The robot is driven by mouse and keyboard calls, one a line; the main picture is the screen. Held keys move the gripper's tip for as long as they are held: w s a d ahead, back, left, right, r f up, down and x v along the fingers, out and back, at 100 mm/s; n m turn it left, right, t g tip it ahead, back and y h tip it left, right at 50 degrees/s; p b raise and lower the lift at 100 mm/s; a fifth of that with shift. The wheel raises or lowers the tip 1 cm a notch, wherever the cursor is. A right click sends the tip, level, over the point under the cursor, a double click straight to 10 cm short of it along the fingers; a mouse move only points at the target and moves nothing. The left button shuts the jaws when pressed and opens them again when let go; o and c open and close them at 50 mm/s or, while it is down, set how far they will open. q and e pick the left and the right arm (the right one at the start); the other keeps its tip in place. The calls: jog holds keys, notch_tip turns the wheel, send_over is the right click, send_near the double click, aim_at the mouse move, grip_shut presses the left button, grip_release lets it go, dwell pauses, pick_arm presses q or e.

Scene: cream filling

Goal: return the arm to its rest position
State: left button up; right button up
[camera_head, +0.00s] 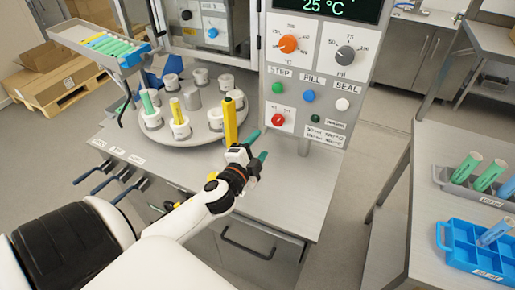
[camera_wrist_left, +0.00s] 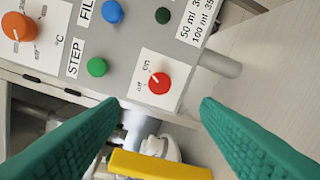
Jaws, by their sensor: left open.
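My left arm (camera_head: 190,215) reaches in from the lower left over the grey worktop. Its gripper (camera_head: 258,146) has teal fingers, which are spread apart and empty in front of the control panel (camera_head: 305,75). In the wrist view the fingers of the left gripper (camera_wrist_left: 158,101) frame a red knob (camera_wrist_left: 159,83) on the panel, with a visible gap to it. A tall yellow tube (camera_head: 230,122) stands upright just behind the gripper in the head view. A yellow piece (camera_wrist_left: 160,165) shows low between the fingers in the wrist view. My right gripper is out of view.
A round turntable (camera_head: 200,136) with several white cups and tubes stands behind the gripper. A tilted tray (camera_head: 128,58) of tubes is at upper left. A blue rack (camera_head: 455,262) and green tubes (camera_head: 490,175) are on the right table. Floor separates the tables.

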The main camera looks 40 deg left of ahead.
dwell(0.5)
pick_arm(q)
jog(key=s+d+f+n+g+h, duration=0.1)
jog(key=s+d+f+n+g, duration=0.3)
jog(key=s, duration=0.4)
jog(key=s+d+f+n+g+h, duration=0.1)
jog(key=s+d+f+n+g, duration=0.1)
jog(key=s+d+f+g, duration=0.45)
jog(key=s+d+f+n+g+h, duration=0.1)
jog(key=s+d+n+g+h, duration=0.2)
jog(key=s, duration=0.6)
notch_tip(320, 180, down, 29)
jog(key=s+d+g+y+b, duration=0.1)
jog(key=s+y, duration=0.1)
jog(key=s+a+f+g+b, duration=0.1)
jog(key=s+a+f, duration=0.2)
jog(key=s+f, duration=1.2)
jog(key=shift+s, duration=0.2)
